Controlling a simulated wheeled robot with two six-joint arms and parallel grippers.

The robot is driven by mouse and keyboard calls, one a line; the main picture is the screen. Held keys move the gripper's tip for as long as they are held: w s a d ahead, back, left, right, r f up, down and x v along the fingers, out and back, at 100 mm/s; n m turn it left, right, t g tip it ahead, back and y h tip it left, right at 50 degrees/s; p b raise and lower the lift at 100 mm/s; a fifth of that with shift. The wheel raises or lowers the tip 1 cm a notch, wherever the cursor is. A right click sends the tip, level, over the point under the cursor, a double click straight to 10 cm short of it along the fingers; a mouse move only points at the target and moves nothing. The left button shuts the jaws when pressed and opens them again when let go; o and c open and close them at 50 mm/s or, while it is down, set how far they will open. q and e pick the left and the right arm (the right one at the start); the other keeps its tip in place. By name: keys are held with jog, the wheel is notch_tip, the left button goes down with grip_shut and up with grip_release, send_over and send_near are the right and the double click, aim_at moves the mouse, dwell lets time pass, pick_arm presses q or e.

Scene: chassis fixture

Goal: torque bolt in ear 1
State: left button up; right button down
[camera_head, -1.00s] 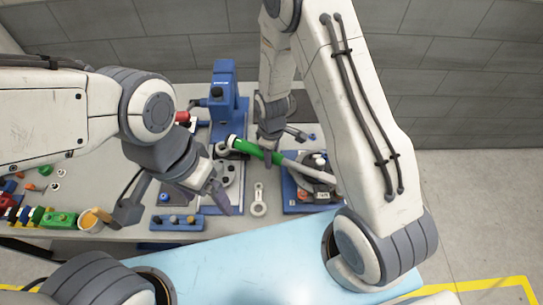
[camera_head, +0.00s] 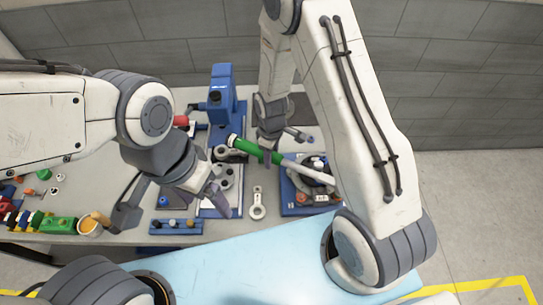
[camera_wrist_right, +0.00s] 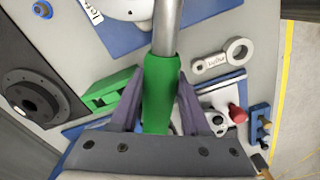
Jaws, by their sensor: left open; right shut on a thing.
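My right gripper (camera_head: 267,154) is shut around the green handle of a torque wrench (camera_head: 246,147). The handle also shows between the two fingers in the right wrist view (camera_wrist_right: 160,95). The wrench's silver shaft (camera_head: 305,172) runs right and down over the chassis fixture on its blue base (camera_head: 291,207). In the wrist view the shaft leaves the top edge, so its working end is out of sight there. In the head view my right arm partly hides the fixture. I cannot tell ear 1 or its bolt apart. My left gripper (camera_head: 224,199) is open and empty, left of the fixture.
A blue press-like stand (camera_head: 223,103) rises at the back. A grey ring-ended link (camera_head: 258,203) lies between the left gripper and fixture. A blue block with knobs (camera_head: 176,226) stands at the front. A cup (camera_head: 90,226) and coloured parts lie at the left.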

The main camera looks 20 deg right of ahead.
jog(key=shift+r+p, duration=0.5)
jog(key=shift+r, duration=0.25)
